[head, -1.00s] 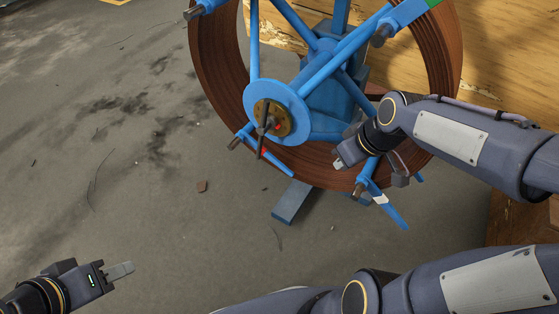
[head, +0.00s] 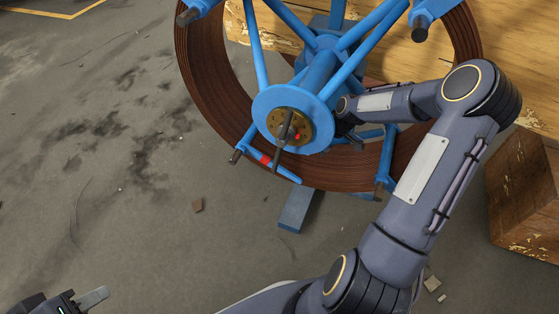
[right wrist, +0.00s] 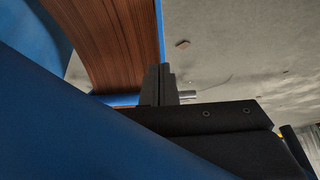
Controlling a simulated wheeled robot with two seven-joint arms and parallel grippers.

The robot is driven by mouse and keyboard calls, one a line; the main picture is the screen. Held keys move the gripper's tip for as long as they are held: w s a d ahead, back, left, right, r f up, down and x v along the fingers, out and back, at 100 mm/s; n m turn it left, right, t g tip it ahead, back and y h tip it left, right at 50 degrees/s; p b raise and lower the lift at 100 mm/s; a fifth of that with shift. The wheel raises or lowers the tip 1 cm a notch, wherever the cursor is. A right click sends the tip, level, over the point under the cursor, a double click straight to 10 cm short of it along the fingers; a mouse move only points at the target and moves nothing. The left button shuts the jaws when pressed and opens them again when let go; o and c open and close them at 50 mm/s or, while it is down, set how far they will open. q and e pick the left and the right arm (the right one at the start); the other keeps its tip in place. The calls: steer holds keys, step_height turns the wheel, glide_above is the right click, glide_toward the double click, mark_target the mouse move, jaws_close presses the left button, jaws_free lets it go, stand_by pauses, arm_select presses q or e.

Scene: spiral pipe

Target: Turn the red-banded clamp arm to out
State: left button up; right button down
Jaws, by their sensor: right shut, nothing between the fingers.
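The red-banded clamp arm (head: 286,173) is a thin blue bar at the lower left of the reel. Its red band lies near the coil's lower front edge, and the bar slants down to the right across the brown coil (head: 222,110). My right gripper (head: 350,136) is mostly hidden behind the blue hub disc and spokes. In the right wrist view its dark fingers (right wrist: 164,85) are shut and empty, close to the coil's edge and a blue strip; contact is unclear. My left gripper (head: 92,298) is low at the left, far from the reel; its opening is unclear.
A wooden crate (head: 525,195) stands at the right. Floor at left is clear apart from small debris.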

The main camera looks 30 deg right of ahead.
mark_target(289, 172)
steer(key=b+x, duration=0.6)
steer(key=x, duration=0.8)
steer(key=shift+w+a+f+b, duration=0.1)
steer(key=shift+f+b, duration=0.25)
steer(key=shift+f, duration=0.3)
steer(key=shift+w+a+f+b, duration=0.1)
steer(key=shift+f+b, duration=0.25)
steer(key=shift+f, duration=0.25)
steer(key=shift+r, duration=0.1)
